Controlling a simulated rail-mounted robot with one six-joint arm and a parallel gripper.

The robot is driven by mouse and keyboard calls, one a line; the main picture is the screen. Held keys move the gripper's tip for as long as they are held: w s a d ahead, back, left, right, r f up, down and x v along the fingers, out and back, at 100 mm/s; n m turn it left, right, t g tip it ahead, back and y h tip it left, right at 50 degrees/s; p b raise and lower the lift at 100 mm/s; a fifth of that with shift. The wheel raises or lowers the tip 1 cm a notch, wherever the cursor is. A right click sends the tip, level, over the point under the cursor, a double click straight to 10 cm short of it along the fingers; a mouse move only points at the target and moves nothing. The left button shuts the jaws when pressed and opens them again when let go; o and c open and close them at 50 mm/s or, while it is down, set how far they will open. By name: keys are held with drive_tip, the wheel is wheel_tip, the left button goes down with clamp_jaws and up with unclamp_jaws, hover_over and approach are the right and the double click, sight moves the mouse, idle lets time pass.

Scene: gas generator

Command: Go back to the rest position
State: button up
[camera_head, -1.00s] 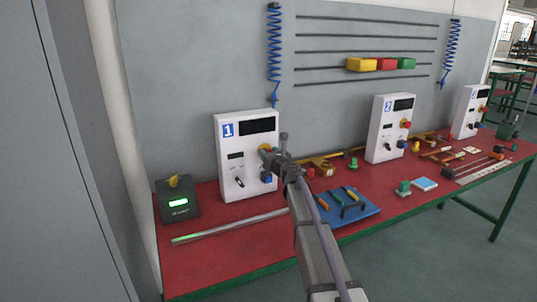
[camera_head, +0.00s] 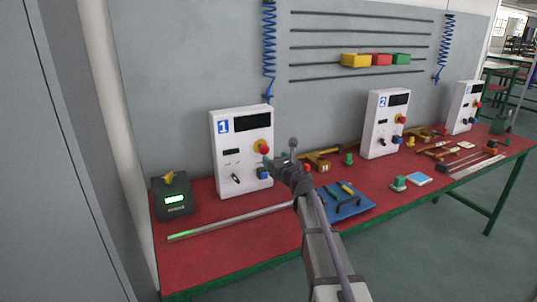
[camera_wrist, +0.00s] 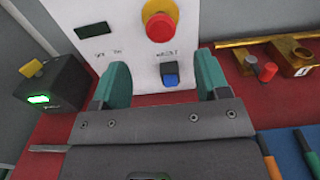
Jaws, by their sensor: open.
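My gripper (camera_head: 279,165) is in front of the white control box marked 1 (camera_head: 227,150) in the head view. In the wrist view its two green fingers (camera_wrist: 163,88) stand wide apart with nothing between them. Past the fingers, the box face (camera_wrist: 205,30) shows a red button on a yellow base (camera_wrist: 160,24) and a blue switch (camera_wrist: 170,75). The gripper looks apart from the box. In the head view the red button (camera_head: 264,150) and the blue switch (camera_head: 263,173) are also visible.
A dark box with a green display (camera_head: 173,197) stands left on the red table (camera_head: 200,262). A long bar (camera_head: 225,221) lies in front. A blue tray with tools (camera_head: 350,209), brass parts (camera_head: 318,160) and control box 2 (camera_head: 384,125) are to the right.

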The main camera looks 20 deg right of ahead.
drive_tip(key=shift+s+d, duration=0.1)
drive_tip(key=shift+s, duration=0.65)
drive_tip(key=s+a+f+n+g+y, duration=0.1)
drive_tip(key=s+a+f+n+g, duration=0.3)
drive_tip(key=n, duration=0.4)
drive_tip(key=s+a+f+n+g+y+p, duration=0.1)
drive_tip(key=s+a+f+n+g+y, duration=0.15)
drive_tip(key=s+n, duration=0.45)
drive_tip(key=s+a+f+n+g+y, duration=0.1)
drive_tip(key=s+a+f+n+g, duration=0.35)
drive_tip(key=n, duration=0.45)
drive_tip(key=s+f+n+g+h+p, duration=0.2)
drive_tip(key=s+n+g+h, duration=0.4)
drive_tip(key=s, duration=1.4)
drive_tip(key=shift+s+f+n+g+h+p, duration=0.3)
drive_tip(key=shift+n+h, duration=0.35)
drive_tip(key=shift+n, duration=1.45)
